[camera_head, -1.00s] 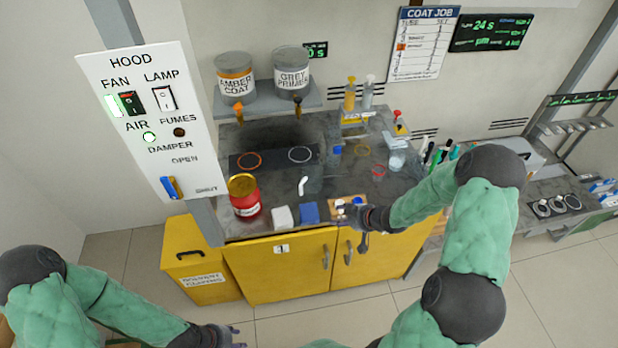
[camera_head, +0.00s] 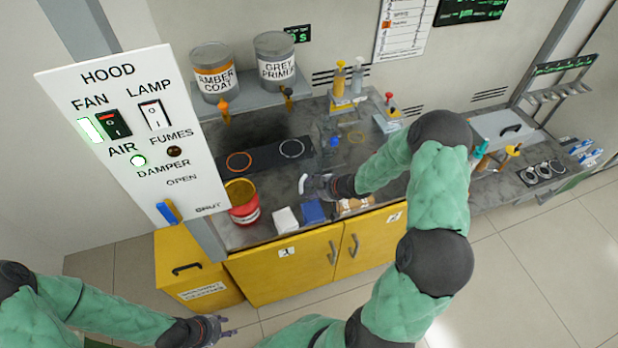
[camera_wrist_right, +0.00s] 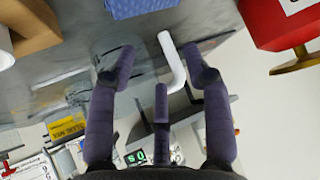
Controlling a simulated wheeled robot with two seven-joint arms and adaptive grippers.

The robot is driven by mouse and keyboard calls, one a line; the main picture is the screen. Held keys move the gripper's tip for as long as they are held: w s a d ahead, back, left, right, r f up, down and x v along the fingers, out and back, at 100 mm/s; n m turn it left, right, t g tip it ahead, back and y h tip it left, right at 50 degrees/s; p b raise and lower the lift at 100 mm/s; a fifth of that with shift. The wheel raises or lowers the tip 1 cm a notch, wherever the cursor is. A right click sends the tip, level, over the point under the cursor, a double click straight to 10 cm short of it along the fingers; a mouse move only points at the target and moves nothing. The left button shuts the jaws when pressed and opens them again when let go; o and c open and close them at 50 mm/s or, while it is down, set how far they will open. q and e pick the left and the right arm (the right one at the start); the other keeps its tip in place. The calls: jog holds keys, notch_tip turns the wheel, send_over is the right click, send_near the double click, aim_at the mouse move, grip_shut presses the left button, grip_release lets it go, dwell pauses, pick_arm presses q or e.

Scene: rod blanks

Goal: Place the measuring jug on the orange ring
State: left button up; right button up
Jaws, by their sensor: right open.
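The measuring jug shows mainly as a bent white handle (camera_head: 302,183) on the grey bench; its clear body is hard to make out. In the right wrist view the white handle (camera_wrist_right: 171,62) lies between the spread fingers of my right gripper (camera_wrist_right: 158,75), which is open and not closed on it. In the head view my right gripper (camera_head: 314,185) is just right of the handle. The orange ring (camera_head: 239,162) is on a dark strip at the back left of the bench, empty. My left gripper (camera_head: 222,327) is low in front of the yellow cabinet, its fingers apart and empty.
A grey-white ring (camera_head: 291,149) is beside the orange one. A red can (camera_head: 243,203), white block (camera_head: 286,219), blue block (camera_head: 313,211) and wooden block (camera_head: 352,204) line the front edge. Paint cans (camera_head: 213,72) with taps stand on a shelf above.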

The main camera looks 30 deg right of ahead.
jog(key=shift+w+a+f, duration=0.15)
jog(key=shift+w+f, duration=0.1)
jog(key=shift+w, duration=0.05)
jog(key=shift+a+b+x, duration=0.2)
jog(key=shift+b+x, duration=0.7)
jog(key=shift+x, duration=1.6)
jog(key=shift+w+r, duration=0.15)
jog(key=shift+r, duration=0.05)
grip_shut()
